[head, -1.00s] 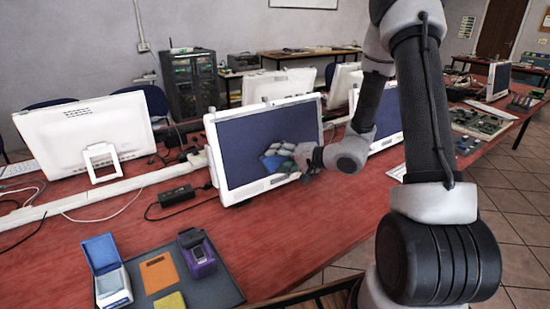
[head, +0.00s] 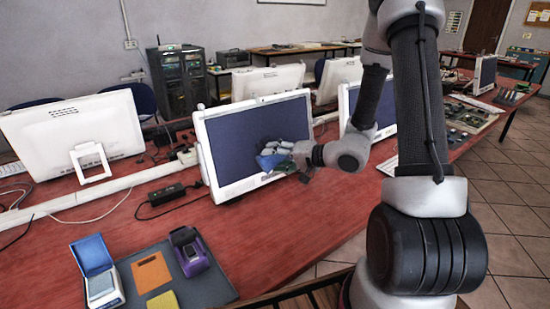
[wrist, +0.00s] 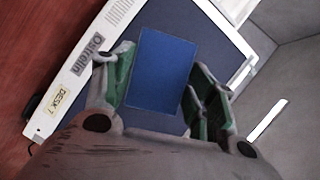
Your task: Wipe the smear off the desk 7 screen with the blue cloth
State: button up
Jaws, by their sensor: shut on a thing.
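The desk 7 screen (head: 235,150) stands tilted back on the red desk, with a white frame and dark blue display. In the wrist view its frame carries a yellow "DESK 7" label (wrist: 62,98). My gripper (head: 284,158) is at the lower right part of this display, shut on the blue cloth (head: 268,161). In the wrist view the cloth (wrist: 156,70) shows as a flat blue rectangle between the green-padded fingers, in front of the display. Whether it touches the glass I cannot tell. I cannot make out a smear; the cloth and gripper hide part of the display.
Another screen (head: 376,112) stands close to the right, behind my arm. A white monitor (head: 70,130) seen from its back is at the left. A black adapter (head: 166,194) with cables lies left of the screen. A grey mat (head: 210,287) with small items lies in front.

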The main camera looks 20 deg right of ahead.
jog(key=shift+w, duration=0.1)
dwell(0.3)
jog(key=w+a+f, duration=0.1)
jog(key=w+a, duration=0.1)
jog(key=w, duration=0.4)
jog(key=shift+w+f, duration=0.15)
jog(key=shift+w, duration=0.05)
jog(key=shift+w+a+f, duration=0.15)
jog(key=shift+w, duration=0.35)
jog(key=shift+w+a+f, duration=0.1)
jog(key=shift+w+a, duration=0.05)
jog(key=shift+w, duration=0.35)
dwell(0.7)
